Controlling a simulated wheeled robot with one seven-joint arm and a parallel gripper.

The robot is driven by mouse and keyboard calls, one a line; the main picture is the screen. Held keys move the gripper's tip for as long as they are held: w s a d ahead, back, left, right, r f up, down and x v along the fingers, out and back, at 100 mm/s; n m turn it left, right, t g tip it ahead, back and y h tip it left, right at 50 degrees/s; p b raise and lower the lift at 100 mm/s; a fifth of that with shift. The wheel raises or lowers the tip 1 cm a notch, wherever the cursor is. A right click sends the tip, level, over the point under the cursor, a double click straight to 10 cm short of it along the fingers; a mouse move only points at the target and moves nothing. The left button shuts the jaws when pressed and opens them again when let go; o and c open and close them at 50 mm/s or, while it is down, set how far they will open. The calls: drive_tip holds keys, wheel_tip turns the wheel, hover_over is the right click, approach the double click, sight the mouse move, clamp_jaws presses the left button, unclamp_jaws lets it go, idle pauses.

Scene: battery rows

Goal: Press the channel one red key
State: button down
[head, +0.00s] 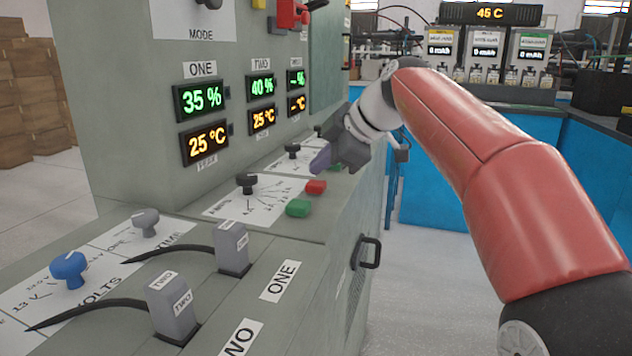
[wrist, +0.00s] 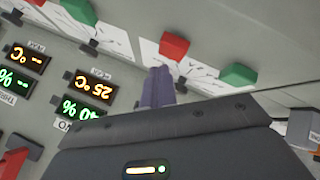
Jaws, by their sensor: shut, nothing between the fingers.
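The channel one red key (head: 316,186) sits on the sloped ledge under the ONE displays, beside a green key (head: 298,208). The larger red key (wrist: 173,45) in the wrist view, with a green key (wrist: 238,75) to its right, appears to be the same one. My gripper (head: 320,160) is shut and empty, its purple fingers pointing toward the panel. In the head view the fingertips are just above and beyond the red key, with a small visible gap. In the wrist view the fingers (wrist: 158,78) end just below the red key. The channel two keys are mostly hidden behind my gripper in the head view.
A black knob (head: 247,183) stands left of the red key. Grey plugs (head: 232,247) with cables, a blue knob (head: 68,268) and a grey knob (head: 145,222) are nearer. A door handle (head: 366,252) sticks out on the cabinet front. Open floor lies to the right.

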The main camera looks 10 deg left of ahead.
sight(322, 184)
drive_tip(key=shift+r+p, duration=2.1)
drive_tip(key=shift+r, duration=0.4)
drive_tip(key=shift+d+f, duration=0.1)
drive_tip(key=s+d+f+m+t+h, duration=0.1)
drive_tip(key=s+d+f+m+h, duration=0.7)
drive_tip(key=s+d+f+m, duration=1.3)
drive_tip(key=s+d+f, duration=0.3)
drive_tip(key=s+d, duration=0.1)
drive_tip(key=s, duration=0.2)
drive_tip(key=shift+s+d+f+m+t, duration=0.15)
drive_tip(key=shift+s+d+m+t, duration=0.15)
drive_tip(key=shift+s+d+m, duration=0.1)
drive_tip(key=shift+a, duration=0.1)
